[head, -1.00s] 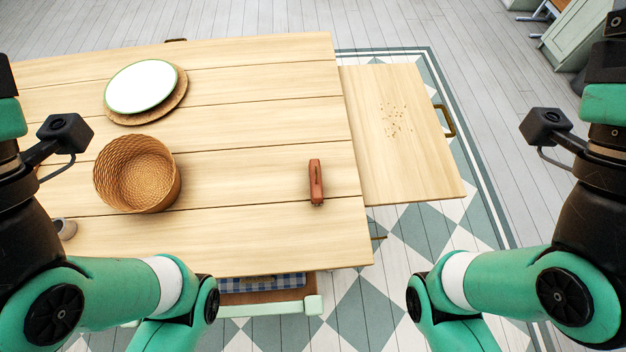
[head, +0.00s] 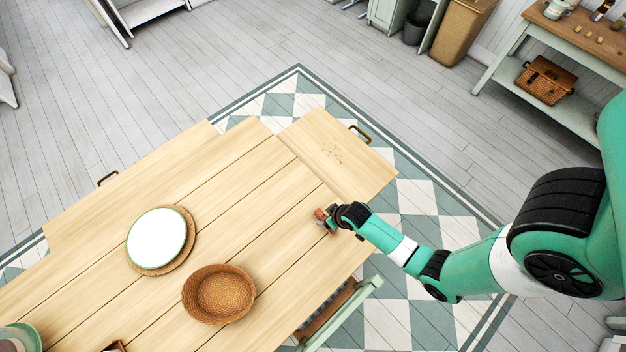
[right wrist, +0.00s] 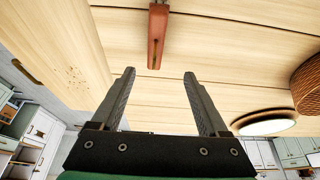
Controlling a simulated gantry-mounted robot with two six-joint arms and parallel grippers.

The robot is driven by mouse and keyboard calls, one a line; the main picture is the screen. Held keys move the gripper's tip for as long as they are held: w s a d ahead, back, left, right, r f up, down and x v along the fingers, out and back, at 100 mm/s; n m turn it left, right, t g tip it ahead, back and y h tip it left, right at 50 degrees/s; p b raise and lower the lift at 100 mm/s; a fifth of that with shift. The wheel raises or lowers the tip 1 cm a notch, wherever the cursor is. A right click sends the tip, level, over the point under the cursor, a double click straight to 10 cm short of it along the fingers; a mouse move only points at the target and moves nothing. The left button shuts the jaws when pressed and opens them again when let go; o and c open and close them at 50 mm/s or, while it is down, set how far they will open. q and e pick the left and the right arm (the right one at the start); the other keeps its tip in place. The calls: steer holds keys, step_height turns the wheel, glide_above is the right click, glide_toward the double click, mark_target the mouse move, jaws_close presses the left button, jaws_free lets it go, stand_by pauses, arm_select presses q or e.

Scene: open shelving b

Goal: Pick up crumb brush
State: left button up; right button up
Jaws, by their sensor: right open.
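The crumb brush (head: 319,213) is a small reddish-brown bar lying on the wooden table near its right end. In the head view my right gripper (head: 330,219) is at the brush and partly hides it. In the right wrist view the brush (right wrist: 157,38) lies beyond the open fingertips, roughly in line with the gap between them. My right gripper (right wrist: 159,73) is open and there is nothing between its fingers. My left gripper is not in view.
A wicker basket (head: 219,294) and a white plate (head: 157,238) on a woven mat stand on the table (head: 240,215). Crumbs (head: 333,154) lie on the lower pull-out leaf (head: 370,172) at the table's end. The tabletop around the brush is clear.

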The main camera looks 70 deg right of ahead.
mark_target(325, 215)
steer(key=shift+s+d+r, duration=0.15)
steer(key=shift+s+r, duration=0.3)
steer(key=shift+r, duration=0.2)
steer(key=b+x, duration=0.6)
steer(key=shift+w+d+f, duration=0.1)
steer(key=shift+w+f, duration=0.05)
steer(key=shift+f, duration=0.25)
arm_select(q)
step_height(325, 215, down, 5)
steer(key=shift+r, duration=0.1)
arm_select(e)
steer(key=shift+w, duration=0.15)
steer(key=b+x, duration=0.4)
steer(key=shift+d+f, duration=0.1)
steer(key=shift+f, duration=0.25)
steer(key=shift+d+f+b, duration=0.1)
steer(key=shift+f+b, duration=0.15)
steer(key=shift+b, duration=0.1)
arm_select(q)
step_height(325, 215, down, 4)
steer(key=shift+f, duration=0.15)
arm_select(e)
steer(key=shift+r, duration=0.15)
jaws_close()
